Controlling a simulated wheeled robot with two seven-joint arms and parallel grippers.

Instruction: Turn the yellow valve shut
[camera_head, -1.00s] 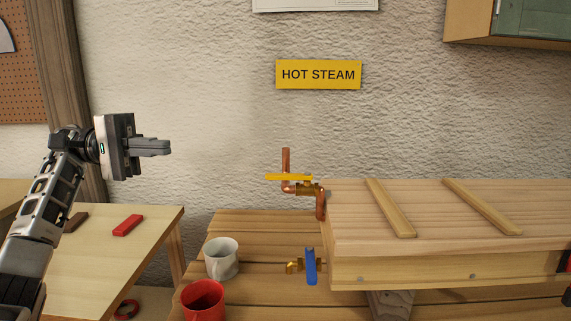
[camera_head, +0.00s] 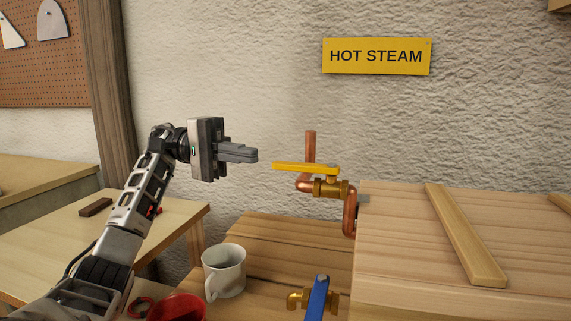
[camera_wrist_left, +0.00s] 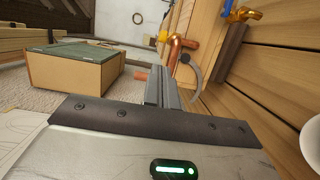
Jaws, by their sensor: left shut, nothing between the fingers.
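The yellow valve has a long flat yellow handle (camera_head: 305,168) on a brass body (camera_head: 330,187) in a copper pipe (camera_head: 351,215). The handle lies nearly level and points left from the body. My left gripper (camera_head: 255,155) is shut and empty, just left of the handle's free end and slightly higher in the head view; a small gap shows between them, but I cannot tell the depth. In the left wrist view, the shut fingers (camera_wrist_left: 163,88) point toward the copper pipe (camera_wrist_left: 178,48), and they partly hide the valve. My right gripper is not in view.
A blue-handled valve (camera_head: 317,298) sits below, beside the wooden box (camera_head: 400,230). A white mug (camera_head: 224,270) and a red mug (camera_head: 178,308) stand on the slatted bench. A "HOT STEAM" sign (camera_head: 376,57) hangs above. Bare wall lies behind the gripper.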

